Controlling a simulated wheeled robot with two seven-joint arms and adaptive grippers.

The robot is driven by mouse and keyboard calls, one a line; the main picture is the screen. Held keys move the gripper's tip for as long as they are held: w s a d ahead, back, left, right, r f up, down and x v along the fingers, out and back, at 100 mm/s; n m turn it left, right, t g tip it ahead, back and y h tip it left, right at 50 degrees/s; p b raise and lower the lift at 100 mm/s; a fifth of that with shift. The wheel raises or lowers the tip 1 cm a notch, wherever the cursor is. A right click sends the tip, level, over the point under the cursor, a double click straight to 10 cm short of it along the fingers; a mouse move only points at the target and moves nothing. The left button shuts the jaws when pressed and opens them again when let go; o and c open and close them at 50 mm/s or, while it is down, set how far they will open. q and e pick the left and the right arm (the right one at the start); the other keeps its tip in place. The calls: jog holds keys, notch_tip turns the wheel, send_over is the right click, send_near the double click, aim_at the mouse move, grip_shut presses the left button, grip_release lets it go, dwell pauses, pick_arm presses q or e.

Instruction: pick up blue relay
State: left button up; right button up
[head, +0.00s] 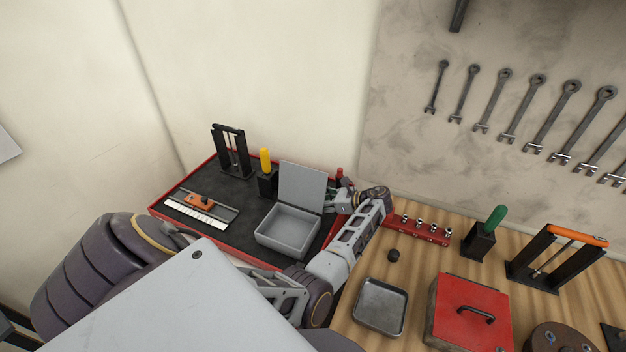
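I cannot make out a blue relay in the head view. My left gripper (333,203) is at the right side of an open grey box (283,243), close to its raised lid (302,186). The fingers are small and partly hidden, so I cannot tell whether they are open or shut or hold anything. The box stands on a black-topped tray with a red rim (186,180), and its visible inside looks empty. My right gripper is not in view.
The red-rimmed tray also carries a black stand (232,150), a yellow-handled tool (265,160) and an orange-and-black slider piece (200,201). On the wooden table are a metal tray (381,306), a red-lidded box (470,312), a socket rail (420,232) and a green-handled tool (494,219).

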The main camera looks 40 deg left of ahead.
pick_arm(q)
jog(key=shift+x, duration=1.05)
jog(key=c, duration=1)
